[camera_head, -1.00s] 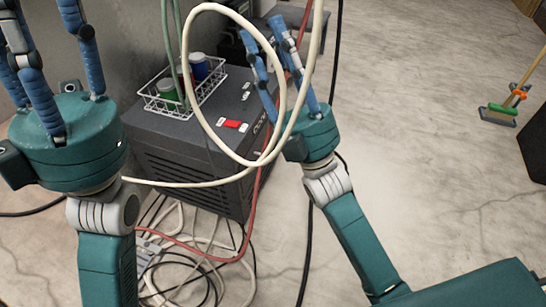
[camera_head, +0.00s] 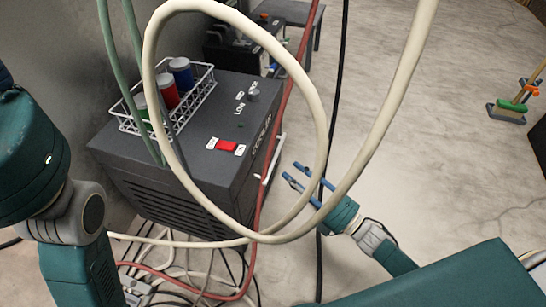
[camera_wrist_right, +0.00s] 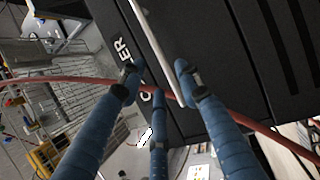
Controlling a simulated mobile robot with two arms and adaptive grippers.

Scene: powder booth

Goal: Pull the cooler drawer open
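The cooler (camera_head: 207,185) is a dark grey box with "COOLER" lettering and a red switch on top. Its white bar handle (camera_head: 273,158) is on the right side, facing my right arm. The handle also shows in the right wrist view (camera_wrist_right: 152,42), running down between the fingers. My right gripper (camera_head: 303,176) is open, its blue fingers pointing at the handle, apparently just short of it. In the right wrist view its fingers (camera_wrist_right: 157,78) are spread, with nothing held.
A pale hose (camera_head: 322,130) loops in front of the cooler and right gripper. A red hose (camera_head: 262,190) and black cable (camera_head: 337,120) hang nearby. A wire basket (camera_head: 205,88) with cans sits on the cooler. Cables cover the floor below.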

